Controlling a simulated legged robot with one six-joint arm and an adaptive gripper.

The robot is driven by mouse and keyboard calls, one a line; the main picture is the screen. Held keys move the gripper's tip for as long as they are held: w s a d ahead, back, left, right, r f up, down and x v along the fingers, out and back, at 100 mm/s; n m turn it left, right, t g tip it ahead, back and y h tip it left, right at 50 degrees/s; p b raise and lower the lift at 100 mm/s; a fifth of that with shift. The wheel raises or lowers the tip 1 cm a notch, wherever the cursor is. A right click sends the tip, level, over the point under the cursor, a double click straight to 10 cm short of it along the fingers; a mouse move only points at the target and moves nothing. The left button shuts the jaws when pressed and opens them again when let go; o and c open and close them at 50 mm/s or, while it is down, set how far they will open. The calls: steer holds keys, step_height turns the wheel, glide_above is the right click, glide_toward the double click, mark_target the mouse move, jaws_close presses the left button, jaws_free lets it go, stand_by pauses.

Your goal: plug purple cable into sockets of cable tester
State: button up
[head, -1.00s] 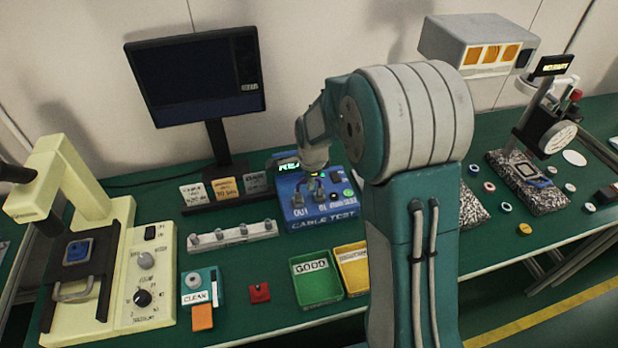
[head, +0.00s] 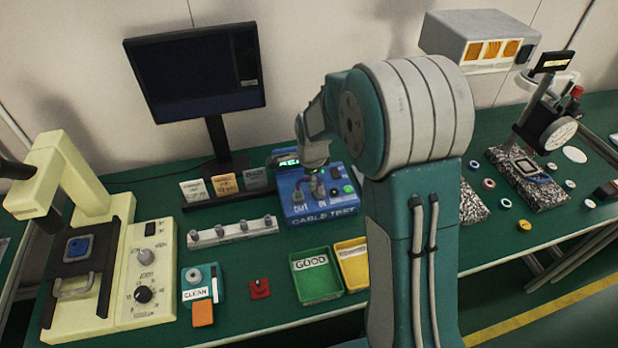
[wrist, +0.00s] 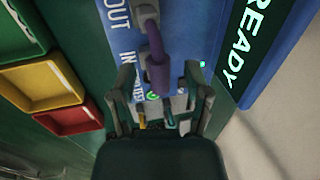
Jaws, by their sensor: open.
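The blue cable tester (head: 325,211) stands on the green bench, partly hidden by my arm in the head view. Its lit READY screen (wrist: 248,47) shows in the wrist view. The purple cable (wrist: 155,42) arches over the tester face. One grey plug (wrist: 146,13) sits at the OUT marking; the cable's other end lies at the IN marking. Whether either plug is fully seated cannot be told. My gripper (wrist: 158,72) is open, with one finger on each side of the IN end of the cable. In the head view my gripper (head: 316,176) is just above the tester.
A green GOOD tray (head: 318,289) and a yellow tray (head: 354,272) lie in front of the tester; a red tray (wrist: 79,119) shows in the wrist view. A white strip with knobs (head: 231,233) lies left of the tester. A monitor (head: 195,75) stands behind.

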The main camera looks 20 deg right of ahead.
steer(key=v, duration=1.1)
steer(key=shift+r, duration=0.1)
steer(key=s+r+n+t, duration=0.1)
steer(key=s+r+n, duration=0.3)
steer(key=s+n, duration=0.5)
steer(key=s+r+n+t, duration=0.2)
steer(key=s+r+n, duration=0.3)
steer(key=s+n, duration=0.4)
steer(key=s, duration=0.7)
stand_by(0.5)
